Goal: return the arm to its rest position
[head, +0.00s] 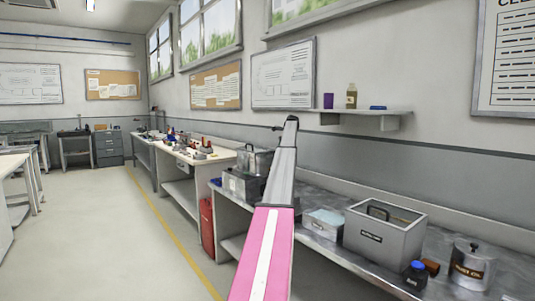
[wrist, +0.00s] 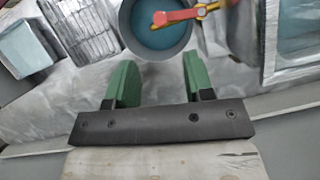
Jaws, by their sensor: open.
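My gripper (wrist: 157,75) shows in the wrist view with its two green fingers apart and nothing between them. Just beyond the fingertips is a round grey container (wrist: 127,35) with a blue inside. A red-handled object (wrist: 175,16) with a yellow part lies across or above it; I cannot tell if it touches the rim. In the head view my pink, white and grey arm reaches up and forward over the bench. My fingers cannot be made out there.
The grey bench (head: 345,257) holds a lidded metal pot (head: 253,160), a pale blue box (head: 325,223), a grey box (head: 378,241), a blue-capped bottle (head: 415,274) and a metal can (head: 470,268). A wall shelf (head: 362,112) is above. The floor (head: 105,235) at left is clear.

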